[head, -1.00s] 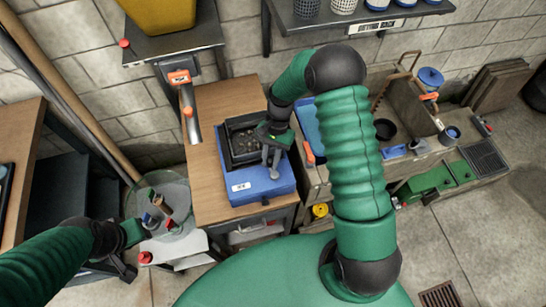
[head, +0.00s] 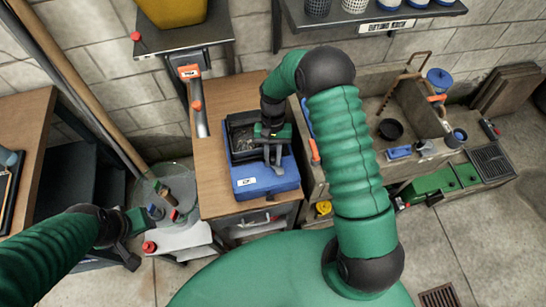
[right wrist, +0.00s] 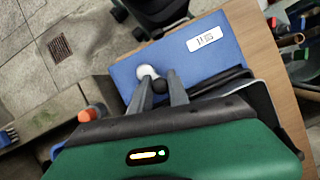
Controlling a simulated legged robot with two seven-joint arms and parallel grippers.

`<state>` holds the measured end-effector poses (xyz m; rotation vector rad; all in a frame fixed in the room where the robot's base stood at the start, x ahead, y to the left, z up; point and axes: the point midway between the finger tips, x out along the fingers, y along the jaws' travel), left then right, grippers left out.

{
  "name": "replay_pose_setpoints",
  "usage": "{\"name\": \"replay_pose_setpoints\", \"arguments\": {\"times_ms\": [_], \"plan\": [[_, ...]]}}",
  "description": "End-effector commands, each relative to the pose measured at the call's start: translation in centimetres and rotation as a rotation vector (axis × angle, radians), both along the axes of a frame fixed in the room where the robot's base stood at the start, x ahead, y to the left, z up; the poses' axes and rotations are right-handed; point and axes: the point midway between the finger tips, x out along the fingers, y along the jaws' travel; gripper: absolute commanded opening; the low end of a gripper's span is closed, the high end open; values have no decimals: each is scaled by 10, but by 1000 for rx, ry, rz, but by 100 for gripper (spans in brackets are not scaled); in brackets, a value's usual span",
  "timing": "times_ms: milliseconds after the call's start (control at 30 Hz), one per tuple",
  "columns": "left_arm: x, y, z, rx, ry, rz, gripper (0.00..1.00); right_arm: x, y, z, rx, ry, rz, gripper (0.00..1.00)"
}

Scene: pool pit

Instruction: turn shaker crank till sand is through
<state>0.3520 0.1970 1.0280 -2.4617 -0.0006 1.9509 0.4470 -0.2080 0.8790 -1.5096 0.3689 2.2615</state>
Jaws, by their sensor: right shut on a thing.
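The shaker has a blue base (head: 262,180) with a white label and a black tray (head: 235,143) on top. Some grey grainy material shows in the tray, partly hidden by my right arm. My right gripper (head: 276,166) reaches over the tray's right side, fingers pointing down at the shaker. In the right wrist view its fingers (right wrist: 161,92) are shut on a dark round crank knob (right wrist: 160,86), beside a pale round part (right wrist: 147,72) on the blue base. The rest of the crank is hidden. My left gripper (head: 129,256) hangs low at the left, away from the shaker; its opening is unclear.
The shaker stands on a wooden bench (head: 207,187). A clear round bin (head: 165,180) with several tools stands left of it, near my left gripper. A sink unit (head: 385,150) is at right, a shelf (head: 365,22) above. Open floor (head: 480,235) lies at front right.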

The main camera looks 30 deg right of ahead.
Motion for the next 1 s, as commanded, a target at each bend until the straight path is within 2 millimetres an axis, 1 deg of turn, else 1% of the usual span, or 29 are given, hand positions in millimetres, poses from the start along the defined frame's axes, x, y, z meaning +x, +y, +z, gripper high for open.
{"name": "replay_pose_setpoints", "arguments": {"times_ms": [167, 200, 333, 367, 633, 733, 767, 867, 1000], "plan": [[0, 0, 0, 0, 0, 0, 36, 2, 0, 1, 0, -7, -1, 0], [0, 0, 0, 0, 0, 0, 36, 2, 0, 1, 0, -7, -1, 24], [0, 0, 0, 0, 0, 0, 36, 2, 0, 1, 0, -5, -2, 41], [0, 0, 0, 0, 0, 0, 36, 2, 0, 1, 0, -5, -2, 43], [0, 0, 0, 0, 0, 0, 36, 1, 0, 1, 0, -2, -2, 43], [0, 0, -1, 0, 0, 0, 36, 3, -1, 6, 0, -3, -2, 43], [0, 0, -2, 0, 0, 0, 36, 5, -2, 10, 0, -6, -2, 43], [0, 0, -5, 0, 0, 0, 36, 13, -6, 29, -1, -6, -2, 43], [0, 0, -10, 0, 0, 0, 36, 28, -13, 66, -1, -8, -3, 43]]}}
